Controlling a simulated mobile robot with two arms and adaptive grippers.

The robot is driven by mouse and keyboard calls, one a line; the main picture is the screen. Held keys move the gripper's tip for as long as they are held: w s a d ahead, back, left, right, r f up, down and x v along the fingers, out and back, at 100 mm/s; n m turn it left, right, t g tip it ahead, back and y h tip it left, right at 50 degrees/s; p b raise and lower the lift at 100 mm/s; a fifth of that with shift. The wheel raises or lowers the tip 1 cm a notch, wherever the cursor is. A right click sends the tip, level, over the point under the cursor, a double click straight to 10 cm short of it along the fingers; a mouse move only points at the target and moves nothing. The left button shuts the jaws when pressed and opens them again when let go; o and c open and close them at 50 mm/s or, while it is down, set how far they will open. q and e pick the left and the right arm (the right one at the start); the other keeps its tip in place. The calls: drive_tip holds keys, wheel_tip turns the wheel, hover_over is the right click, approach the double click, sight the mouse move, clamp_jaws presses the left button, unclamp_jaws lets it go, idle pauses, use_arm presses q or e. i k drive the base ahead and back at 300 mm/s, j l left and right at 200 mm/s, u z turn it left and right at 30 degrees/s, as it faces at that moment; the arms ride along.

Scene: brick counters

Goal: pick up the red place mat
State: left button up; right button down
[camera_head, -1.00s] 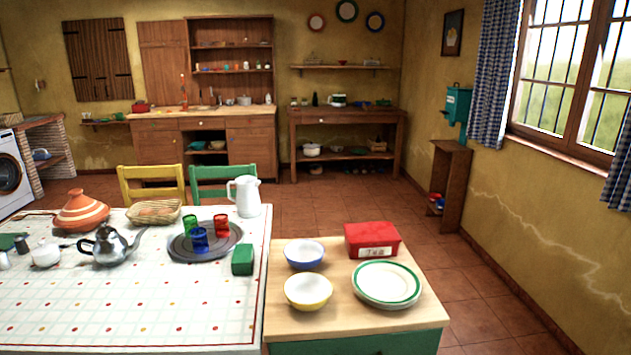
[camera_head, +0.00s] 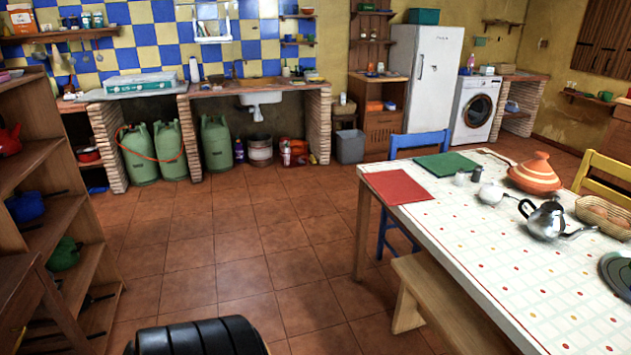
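The red place mat (camera_head: 396,187) lies flat at the near left corner of the dining table, on the white dotted tablecloth (camera_head: 500,260). Nothing stands on it. A green place mat (camera_head: 446,164) lies just beyond it to the right, close to the blue chair. Neither of my grippers shows in the head view, so I cannot see whether they are open or shut.
A wooden bench (camera_head: 445,305) stands along the table's near side, and a blue chair (camera_head: 418,143) at its far left end. Open shelves (camera_head: 45,200) stand at the left. The tiled floor (camera_head: 240,240) between is clear. A teapot (camera_head: 545,220) and tagine (camera_head: 541,173) stand on the table.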

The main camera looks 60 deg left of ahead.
sight(396, 187)
drive_tip(key=u, duration=1.5)
